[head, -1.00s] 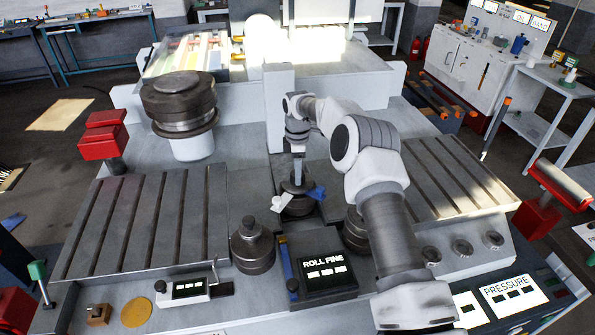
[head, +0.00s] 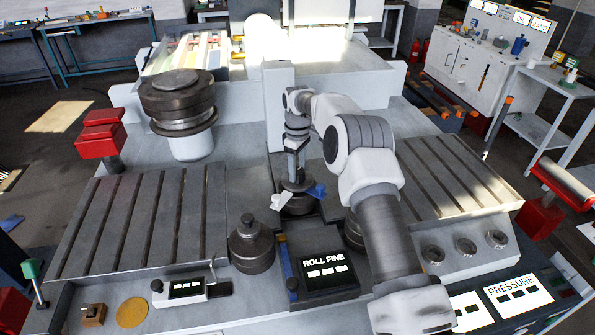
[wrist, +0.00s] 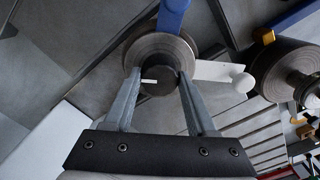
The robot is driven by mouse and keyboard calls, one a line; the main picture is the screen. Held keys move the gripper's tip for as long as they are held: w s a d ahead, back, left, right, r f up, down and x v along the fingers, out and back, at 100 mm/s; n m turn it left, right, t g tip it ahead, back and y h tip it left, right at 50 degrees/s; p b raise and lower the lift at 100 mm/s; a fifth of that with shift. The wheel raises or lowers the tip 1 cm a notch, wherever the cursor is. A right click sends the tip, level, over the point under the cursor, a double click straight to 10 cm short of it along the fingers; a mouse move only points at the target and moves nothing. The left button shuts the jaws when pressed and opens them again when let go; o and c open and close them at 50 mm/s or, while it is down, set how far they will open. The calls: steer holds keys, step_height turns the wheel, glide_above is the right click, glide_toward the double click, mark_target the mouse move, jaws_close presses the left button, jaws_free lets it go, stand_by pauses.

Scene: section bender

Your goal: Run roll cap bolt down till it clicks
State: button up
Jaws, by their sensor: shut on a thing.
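The roll cap bolt (wrist: 158,85) is a dark round head with a white mark, in front of a grey round roll (wrist: 160,50) in the wrist view. My gripper (wrist: 158,74) has one finger on each side of the bolt head and is shut on it. In the head view my gripper (head: 296,176) points straight down over the middle roll (head: 297,203). Its fingers hide most of the bolt there. How far the bolt is seated cannot be told.
A blue lever (head: 316,191) and a white lever with a ball end (head: 281,201) stick out beside the middle roll. A dark roll (head: 252,247) stands at front left, and another is partly hidden behind my arm. The ROLL FINE panel (head: 322,268) is in front.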

steer(key=m, duration=0.5)
steer(key=shift+m+b, duration=0.3)
steer(key=shift+m, duration=2.2)
steer(key=o, duration=1.4)
step_height(320, 180, up, 18)
steer(key=shift+f+p, duration=0.25)
steer(key=shift+p, duration=0.7)
